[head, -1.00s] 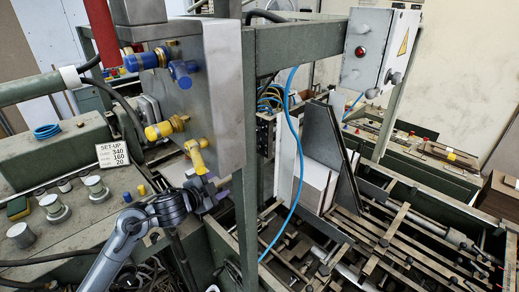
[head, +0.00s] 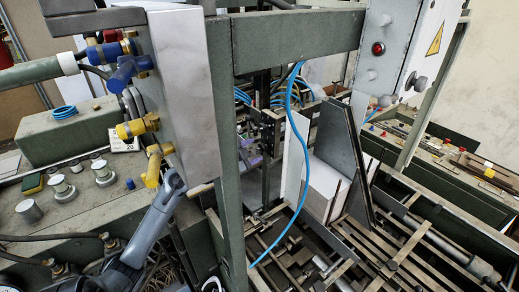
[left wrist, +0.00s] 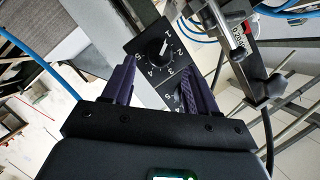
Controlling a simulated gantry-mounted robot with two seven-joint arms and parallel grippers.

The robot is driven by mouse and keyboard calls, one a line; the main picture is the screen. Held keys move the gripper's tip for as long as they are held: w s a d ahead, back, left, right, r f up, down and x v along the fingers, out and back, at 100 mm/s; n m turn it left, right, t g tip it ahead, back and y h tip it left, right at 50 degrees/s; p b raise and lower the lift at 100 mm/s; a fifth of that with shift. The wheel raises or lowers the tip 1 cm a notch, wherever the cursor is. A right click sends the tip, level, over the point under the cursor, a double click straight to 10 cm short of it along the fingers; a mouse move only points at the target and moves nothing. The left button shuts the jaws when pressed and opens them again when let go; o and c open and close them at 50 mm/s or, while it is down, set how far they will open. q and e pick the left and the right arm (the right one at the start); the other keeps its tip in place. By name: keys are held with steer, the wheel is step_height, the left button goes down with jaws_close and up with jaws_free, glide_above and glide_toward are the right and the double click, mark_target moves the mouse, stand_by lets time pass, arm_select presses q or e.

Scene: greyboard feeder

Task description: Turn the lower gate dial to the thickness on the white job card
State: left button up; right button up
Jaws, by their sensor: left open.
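My left gripper (head: 252,153) has purple fingers and is seen just right of the green post in the head view, near a black dial plate (head: 268,128). In the left wrist view my left gripper (left wrist: 157,68) is open and empty. A round black dial (left wrist: 158,50) with numbers 1 to 5 sits beyond and between its fingertips, apart from them; its pointer looks turned towards 1. A second dial (left wrist: 177,99) below it in the picture is partly hidden by the right finger. The white job card (head: 122,141) is half hidden behind a yellow-capped fitting; its figures are unreadable now. My right gripper is out of view.
The green post (head: 227,170) stands close beside my left arm. A blue hose (head: 291,110) hangs right of the gripper. A grey box (head: 185,95) with blue and yellow fittings is above my arm. A stack of white board (head: 325,188) stands at the right among rails.

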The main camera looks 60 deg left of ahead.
mark_target(261, 148)
arm_select(q)
steer(key=shift+x, duration=2.2)
steer(key=shift+c, duration=0.4)
steer(key=c, duration=1)
